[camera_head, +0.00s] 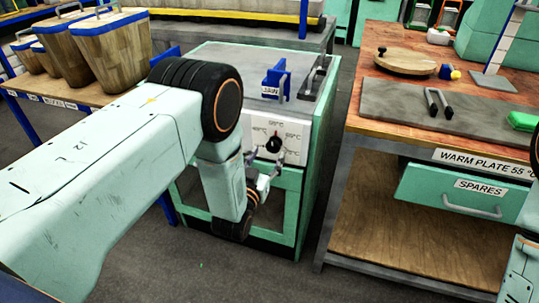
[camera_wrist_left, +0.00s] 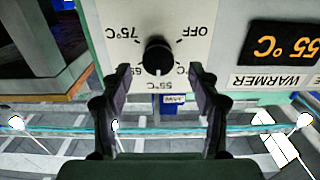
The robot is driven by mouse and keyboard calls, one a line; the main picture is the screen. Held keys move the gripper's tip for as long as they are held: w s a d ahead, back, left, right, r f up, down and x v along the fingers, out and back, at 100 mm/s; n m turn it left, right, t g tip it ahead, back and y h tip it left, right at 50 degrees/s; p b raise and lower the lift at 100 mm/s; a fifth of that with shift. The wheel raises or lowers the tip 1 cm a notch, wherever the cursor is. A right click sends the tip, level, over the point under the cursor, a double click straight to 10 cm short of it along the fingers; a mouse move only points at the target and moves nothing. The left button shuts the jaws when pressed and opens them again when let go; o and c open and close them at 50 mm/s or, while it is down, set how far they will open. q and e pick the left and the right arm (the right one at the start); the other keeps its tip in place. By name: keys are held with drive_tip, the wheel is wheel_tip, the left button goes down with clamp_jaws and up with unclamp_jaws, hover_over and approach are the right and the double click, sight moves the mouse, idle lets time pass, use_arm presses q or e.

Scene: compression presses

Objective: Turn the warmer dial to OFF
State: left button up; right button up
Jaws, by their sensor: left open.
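The warmer dial is a black round knob (camera_head: 274,144) on the white front panel of the green warmer cabinet (camera_head: 296,215). In the left wrist view the picture is upside down; the knob (camera_wrist_left: 157,54) sits between markings, with OFF at upper right and 75°C at upper left. Its white pointer mark points at the 55°C label. My left gripper (camera_head: 262,183) is just in front of and below the dial in the head view. Its two fingers (camera_wrist_left: 158,88) are spread apart and empty, with the knob beyond the gap between them. No contact with the knob shows.
A display (camera_wrist_left: 282,44) reads 55 °C beside a WARMER label. A blue holder (camera_head: 275,82) stands on the cabinet top. A wooden bench (camera_head: 365,140) with a grey warm plate stands at right, and wooden buckets (camera_head: 110,45) at left. Grey floor lies between.

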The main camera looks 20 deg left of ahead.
sight(274, 145)
use_arm(q)
drive_tip(key=shift+w, duration=0.6)
drive_tip(key=shift+w+d+f, duration=0.1)
drive_tip(key=shift+w+d, duration=0.15)
drive_tip(key=shift+w, duration=0.5)
drive_tip(key=shift+s+a, duration=0.1)
drive_tip(key=shift+c, duration=0.5)
drive_tip(key=c, duration=1.1)
